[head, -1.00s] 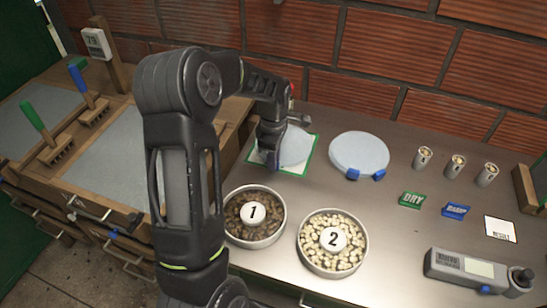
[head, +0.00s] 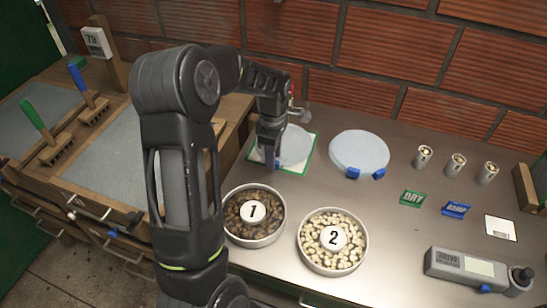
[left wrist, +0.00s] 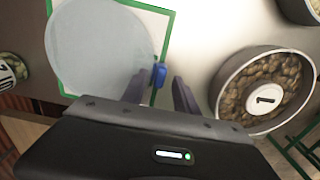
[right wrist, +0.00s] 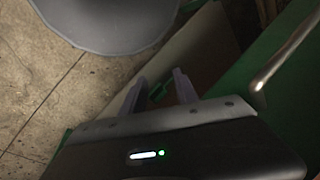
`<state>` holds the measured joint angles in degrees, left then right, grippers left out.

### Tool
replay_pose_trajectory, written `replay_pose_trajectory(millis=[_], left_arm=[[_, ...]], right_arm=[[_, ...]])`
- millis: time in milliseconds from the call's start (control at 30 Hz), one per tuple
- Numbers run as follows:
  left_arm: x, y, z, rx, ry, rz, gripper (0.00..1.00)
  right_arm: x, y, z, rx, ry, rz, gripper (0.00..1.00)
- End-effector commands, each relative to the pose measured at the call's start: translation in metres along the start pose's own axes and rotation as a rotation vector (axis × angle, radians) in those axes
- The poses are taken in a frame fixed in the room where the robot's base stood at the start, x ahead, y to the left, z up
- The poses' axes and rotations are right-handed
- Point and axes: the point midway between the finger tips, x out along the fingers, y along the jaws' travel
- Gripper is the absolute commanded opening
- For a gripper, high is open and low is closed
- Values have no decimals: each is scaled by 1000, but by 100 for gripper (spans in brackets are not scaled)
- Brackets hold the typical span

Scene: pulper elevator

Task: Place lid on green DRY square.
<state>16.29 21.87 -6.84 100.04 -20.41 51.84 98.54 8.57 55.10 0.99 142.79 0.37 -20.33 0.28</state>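A pale round lid (head: 297,146) with a blue tab lies on the green-bordered white square (head: 311,151) by the wall. In the left wrist view the lid (left wrist: 100,50) covers much of the square and overhangs its left border. My left gripper (head: 270,160) is over the lid's near-left edge. In the left wrist view its fingers (left wrist: 160,92) are apart, with the blue tab (left wrist: 159,75) just beyond them and nothing gripped. My right gripper (right wrist: 162,88) is open and empty over the floor area, outside the head view.
A second pale lid (head: 359,150) with blue tabs lies to the right. Bowl 1 (head: 231,232) and bowl 2 (head: 306,258) stand in front. The DRY tag (head: 412,198), a blue tag (head: 456,210), several small cups and a grey meter (head: 452,265) are further right.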

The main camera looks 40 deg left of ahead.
Motion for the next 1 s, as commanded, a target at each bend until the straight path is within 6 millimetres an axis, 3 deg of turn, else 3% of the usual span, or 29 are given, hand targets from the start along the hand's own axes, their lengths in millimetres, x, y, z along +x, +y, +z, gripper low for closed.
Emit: replay_pose_trajectory(millis=[500,700,1000], left_arm=[[-96,1,0,0,-1,4,36],[-109,0,0,1,-1,1,36],[-110,0,0,0,-1,0,36]], right_arm=[[10,3,-2,-3,3,-4,36],[11,3,-2,-3,4,-4,36],[11,3,-2,-3,4,-4,36]])
